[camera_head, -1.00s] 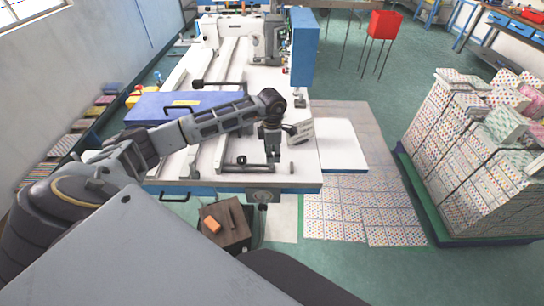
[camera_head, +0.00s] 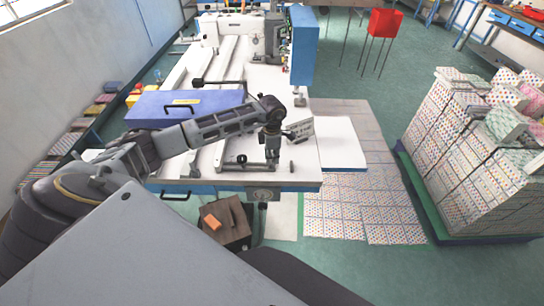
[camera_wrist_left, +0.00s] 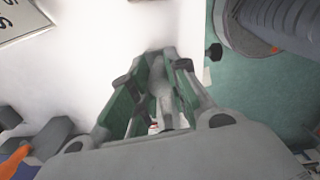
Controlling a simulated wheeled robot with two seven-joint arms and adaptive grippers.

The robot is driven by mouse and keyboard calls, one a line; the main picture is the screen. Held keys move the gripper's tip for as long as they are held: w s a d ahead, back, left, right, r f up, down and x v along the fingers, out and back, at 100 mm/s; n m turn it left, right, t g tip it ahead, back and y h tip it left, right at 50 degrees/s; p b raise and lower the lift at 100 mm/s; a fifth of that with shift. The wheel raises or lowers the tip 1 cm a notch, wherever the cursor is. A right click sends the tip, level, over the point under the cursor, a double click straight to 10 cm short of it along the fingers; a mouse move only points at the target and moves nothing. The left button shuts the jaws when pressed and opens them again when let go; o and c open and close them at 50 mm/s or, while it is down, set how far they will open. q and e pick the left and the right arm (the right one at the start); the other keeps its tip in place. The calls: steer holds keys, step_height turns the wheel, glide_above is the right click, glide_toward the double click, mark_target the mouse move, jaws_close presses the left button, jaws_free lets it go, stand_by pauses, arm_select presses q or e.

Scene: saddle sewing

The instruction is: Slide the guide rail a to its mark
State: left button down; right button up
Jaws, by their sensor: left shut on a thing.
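A dark, thin rail (camera_head: 238,165) with a small knob lies near the front edge of the white machine table; it appears to be guide rail a. My left gripper (camera_head: 271,166) points straight down at the rail's right end. In the left wrist view, the gripper's fingers (camera_wrist_left: 158,128) are shut on a narrow grey piece (camera_wrist_left: 163,102), which seems to be part of the rail. The fingers hide most of that piece. I cannot make out the mark. My right gripper is not in view.
A short peg (camera_head: 291,166) stands right of the rail. A white side board (camera_head: 341,145) lies beyond.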

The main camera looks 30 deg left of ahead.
arm_select(q)
steer(key=shift+a, duration=0.1)
steer(key=shift+s+a+b, duration=0.2)
steer(key=shift+s+a, duration=0.35)
steer(key=shift+a, duration=0.3)
steer(key=shift+s+a+b, duration=0.15)
steer(key=shift+s+a, duration=0.35)
steer(key=shift+a, duration=0.35)
steer(key=c, duration=1.3)
jaws_free()
steer(key=shift+d, duration=0.1)
steer(key=shift+r, duration=6.05)
